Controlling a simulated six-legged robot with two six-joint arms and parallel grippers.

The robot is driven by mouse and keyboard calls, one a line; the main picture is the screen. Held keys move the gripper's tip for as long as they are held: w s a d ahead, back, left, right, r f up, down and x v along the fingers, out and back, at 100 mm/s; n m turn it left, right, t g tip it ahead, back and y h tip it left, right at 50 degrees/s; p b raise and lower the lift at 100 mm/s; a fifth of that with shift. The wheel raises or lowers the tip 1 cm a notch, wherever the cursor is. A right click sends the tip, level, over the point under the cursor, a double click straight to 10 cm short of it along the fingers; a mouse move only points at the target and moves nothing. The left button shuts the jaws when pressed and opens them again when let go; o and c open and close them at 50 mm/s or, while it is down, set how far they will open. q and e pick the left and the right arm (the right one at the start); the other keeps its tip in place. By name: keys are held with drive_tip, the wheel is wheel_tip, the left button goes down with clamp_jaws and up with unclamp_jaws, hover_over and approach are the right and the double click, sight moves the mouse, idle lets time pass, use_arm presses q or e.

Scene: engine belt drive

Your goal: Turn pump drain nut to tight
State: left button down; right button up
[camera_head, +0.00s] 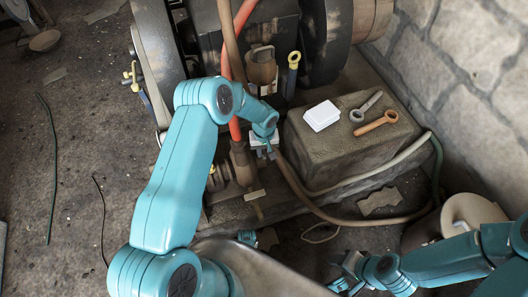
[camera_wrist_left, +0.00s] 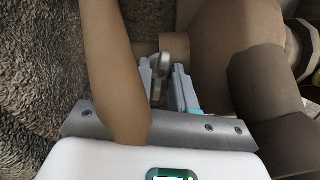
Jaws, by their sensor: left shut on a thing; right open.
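My left gripper (camera_head: 264,152) reaches down beside the brown pump body (camera_head: 243,165), in front of the engine. In the left wrist view, its two fingers (camera_wrist_left: 168,88) are shut on a small grey piece with a rounded head (camera_wrist_left: 174,46), which appears to be the drain nut. It sits against a brown cylindrical part (camera_wrist_left: 232,50). In the head view the nut is hidden by the gripper, and its tightness cannot be told. My right gripper (camera_head: 347,277) is open and apart from the pump, at the lower right above the floor.
A brown hose (camera_wrist_left: 115,70) passes close to the left gripper. A red hose (camera_head: 233,62) runs above. The floor at left is mostly open.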

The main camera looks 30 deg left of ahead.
use_arm(q)
drive_tip(key=m+b, duration=0.1)
drive_tip(key=m, duration=0.1)
drive_tip(key=shift+f+m, duration=0.1)
drive_tip(key=shift+m, duration=0.3)
drive_tip(key=m+b, duration=0.1)
drive_tip(key=m, duration=0.2)
drive_tip(key=shift+m+b, duration=0.3)
drive_tip(key=shift+b, duration=0.1)
drive_tip(key=m+b, duration=0.1)
drive_tip(key=m, duration=0.2)
drive_tip(key=shift+m, duration=2.1)
drive_tip(key=c, duration=1.2)
unclamp_jaws()
